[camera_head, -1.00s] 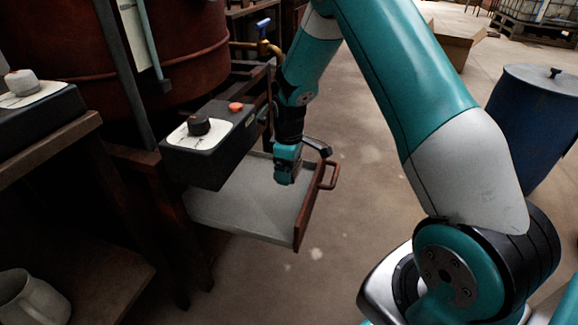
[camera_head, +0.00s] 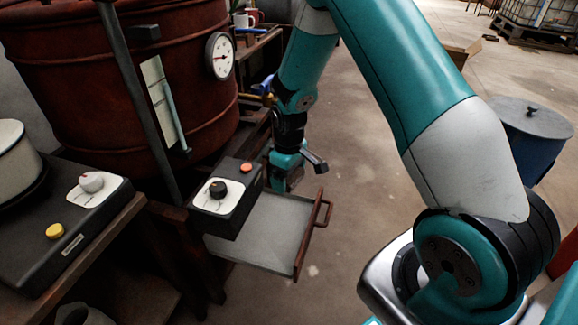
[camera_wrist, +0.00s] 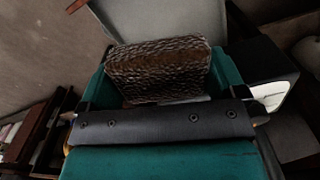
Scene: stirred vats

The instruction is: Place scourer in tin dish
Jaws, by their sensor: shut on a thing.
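My gripper (camera_head: 285,178) is over the back right of the pulled-out drawer in the head view. In the wrist view my gripper (camera_wrist: 163,78) is shut on the scourer (camera_wrist: 158,66), a brown block with a rough, ridged face. The scourer sits between the two teal fingers. In the head view I cannot make out the scourer. I cannot pick out a tin dish in either view.
The grey-floored drawer (camera_head: 262,232) with a red-brown handle stands open beside a black control box (camera_head: 228,207). A rusty vat (camera_head: 90,75) with a gauge is behind. A cream pot (camera_head: 14,170) stands far left. A blue drum (camera_head: 535,135) stands right.

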